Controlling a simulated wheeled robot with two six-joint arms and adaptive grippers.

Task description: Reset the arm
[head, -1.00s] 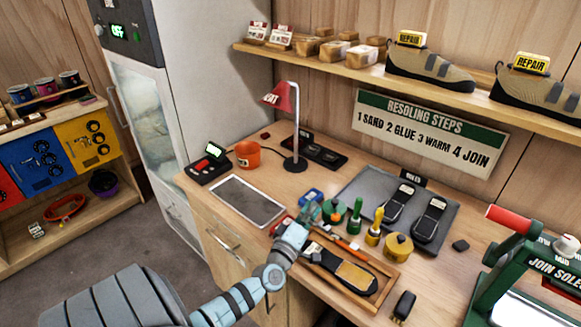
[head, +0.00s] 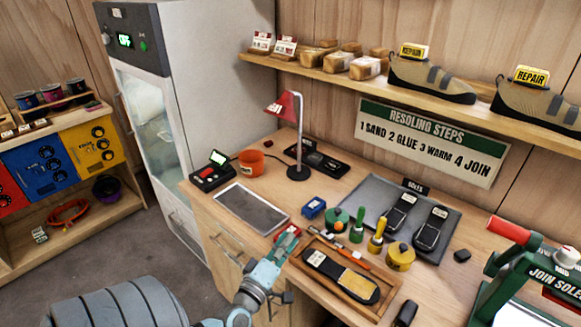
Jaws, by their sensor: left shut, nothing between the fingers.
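My left arm comes in from the bottom of the head view. Its gripper (head: 277,252) is shut and empty at the front edge of the workbench (head: 215,205), just left of a wooden tray (head: 389,283). The tray holds a shoe sole (head: 340,274) with a tan patch and a thin orange-handled tool. A small red item shows right behind the fingertips; I cannot tell whether they touch it. My right gripper is not in view.
A grey tablet-like panel (head: 251,205), a red lamp (head: 282,106), an orange mug (head: 251,163), a blue item (head: 314,207) and several bottles stand on the bench. A green press (head: 515,270) is at right. A tall cabinet (head: 205,60) stands behind left. Open floor lies left.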

